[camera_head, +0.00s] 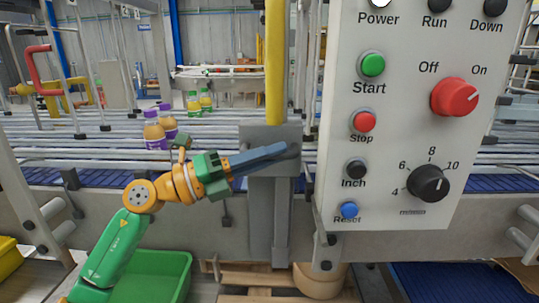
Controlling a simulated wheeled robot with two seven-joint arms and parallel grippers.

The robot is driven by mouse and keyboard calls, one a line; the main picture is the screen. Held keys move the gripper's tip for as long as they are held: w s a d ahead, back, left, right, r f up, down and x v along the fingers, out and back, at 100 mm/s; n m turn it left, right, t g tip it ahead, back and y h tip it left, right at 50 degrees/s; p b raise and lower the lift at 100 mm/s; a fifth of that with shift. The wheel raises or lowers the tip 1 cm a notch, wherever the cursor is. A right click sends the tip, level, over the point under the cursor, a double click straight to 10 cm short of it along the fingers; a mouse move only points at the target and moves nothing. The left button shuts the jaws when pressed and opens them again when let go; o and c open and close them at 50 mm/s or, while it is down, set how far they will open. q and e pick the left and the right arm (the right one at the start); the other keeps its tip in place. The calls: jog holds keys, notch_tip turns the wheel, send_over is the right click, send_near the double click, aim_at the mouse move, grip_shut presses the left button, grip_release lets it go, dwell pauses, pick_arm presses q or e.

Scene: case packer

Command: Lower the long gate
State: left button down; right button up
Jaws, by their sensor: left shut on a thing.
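My left arm comes in from the lower left, and my left gripper (284,153) reaches right with long dark blue-grey fingers. The fingers are close together, in front of the grey bracket (256,134) at the foot of the yellow post (276,62). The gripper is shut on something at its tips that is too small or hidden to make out. I cannot tell for certain which part is the long gate. A metal bar frame with a red handle (36,66) stands at the far left, apart from the gripper. My right gripper is not in view.
A white control panel (400,150) with buttons, a red switch and a dial stands close on the right. Roller conveyors (100,122) run behind, carrying several bottles (155,136). A green bin (160,270) and a wooden pallet (240,280) are below.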

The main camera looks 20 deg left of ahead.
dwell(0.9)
pick_arm(q)
notch_tip(320, 180, down, 20)
jog(key=b, duration=1.5)
jog(key=shift+r+b, duration=0.25)
jog(key=shift+b, duration=0.1)
jog(key=shift+d, duration=0.1)
jog(key=c, duration=1.1)
grip_release()
jog(key=shift+f, duration=0.1)
jog(key=o, duration=0.3)
